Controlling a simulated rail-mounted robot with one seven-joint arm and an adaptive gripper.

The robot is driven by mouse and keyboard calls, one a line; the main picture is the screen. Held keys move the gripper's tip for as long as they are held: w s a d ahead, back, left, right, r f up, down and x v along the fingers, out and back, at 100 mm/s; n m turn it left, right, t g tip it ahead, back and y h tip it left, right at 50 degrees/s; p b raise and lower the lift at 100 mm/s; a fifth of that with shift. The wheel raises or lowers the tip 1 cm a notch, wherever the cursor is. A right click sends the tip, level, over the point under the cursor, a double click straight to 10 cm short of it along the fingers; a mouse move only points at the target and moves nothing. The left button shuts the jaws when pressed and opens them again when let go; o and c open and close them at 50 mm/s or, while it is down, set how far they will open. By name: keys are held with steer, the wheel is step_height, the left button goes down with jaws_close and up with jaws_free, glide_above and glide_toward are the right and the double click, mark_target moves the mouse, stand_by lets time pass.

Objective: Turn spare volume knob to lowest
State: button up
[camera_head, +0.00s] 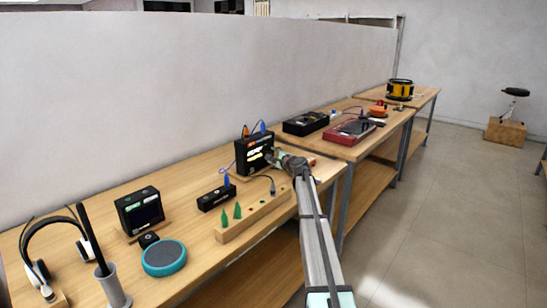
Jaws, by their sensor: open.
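My arm reaches in from the lower right, and my gripper (272,156) is at the right side of a black box (243,168) with bright labels on its front. The fingers are small in this view and look open, with nothing seen between them. Whether they touch the box cannot be told. An orange plug and a blue plug stand on top of the box. I cannot make out a volume knob for certain; the gripper hides part of the box's front. A second black device with a screen (148,213) stands farther left on the same bench.
On the wooden bench (205,235) are headphones (37,247), a grey cup (113,288) with a black stick, a teal round speaker (164,258), a black block (215,198) and a wooden strip (265,216) with green cones. A wall runs behind.

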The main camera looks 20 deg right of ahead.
steer(key=s, duration=0.3)
steer(key=s+r, duration=0.1)
steer(key=s, duration=0.3)
steer(key=s+d, duration=0.1)
steer(key=s, duration=0.3)
steer(key=shift+s+d+r, duration=0.1)
steer(key=shift+s+r, duration=0.15)
steer(key=shift+r, duration=0.15)
